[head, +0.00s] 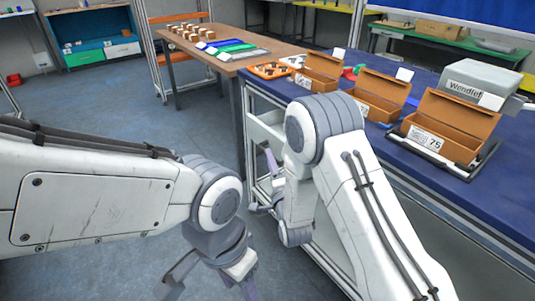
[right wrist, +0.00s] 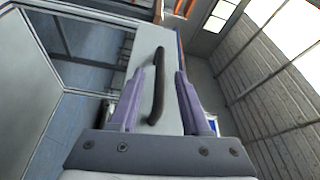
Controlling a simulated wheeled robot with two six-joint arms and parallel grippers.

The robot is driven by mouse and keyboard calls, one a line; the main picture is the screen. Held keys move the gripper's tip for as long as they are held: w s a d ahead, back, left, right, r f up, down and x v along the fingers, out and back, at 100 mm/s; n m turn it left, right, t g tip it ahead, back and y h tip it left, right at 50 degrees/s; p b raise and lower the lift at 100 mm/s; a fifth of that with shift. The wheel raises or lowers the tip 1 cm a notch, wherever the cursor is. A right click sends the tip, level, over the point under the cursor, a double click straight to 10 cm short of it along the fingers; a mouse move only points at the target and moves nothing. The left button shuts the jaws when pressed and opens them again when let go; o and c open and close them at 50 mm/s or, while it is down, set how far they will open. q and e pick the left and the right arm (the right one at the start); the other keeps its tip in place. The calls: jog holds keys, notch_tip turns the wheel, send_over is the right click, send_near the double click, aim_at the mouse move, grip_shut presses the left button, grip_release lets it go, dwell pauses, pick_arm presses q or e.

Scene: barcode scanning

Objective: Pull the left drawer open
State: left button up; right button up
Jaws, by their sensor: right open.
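The left drawer has a plain light grey front (right wrist: 172,65) with a dark curved bar handle (right wrist: 159,75) in the right wrist view. My right gripper (right wrist: 162,73) is open, with its two purple fingers on either side of the handle, which is nearer the left finger. Contact cannot be told. In the head view my right gripper (head: 268,178) is at the left end of the blue-topped bench, mostly hidden by my right arm, and the handle is hidden there. My left gripper (head: 212,286) is low at the bottom, fingers spread, empty and away from the drawer.
A wooden table (head: 240,45) with small boxes and coloured packets stands behind. Open floor (head: 110,100) lies to the left of the bench.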

jog(key=shift+x, duration=1.85)
grip_shut()
jog(key=shift+f, duration=0.1)
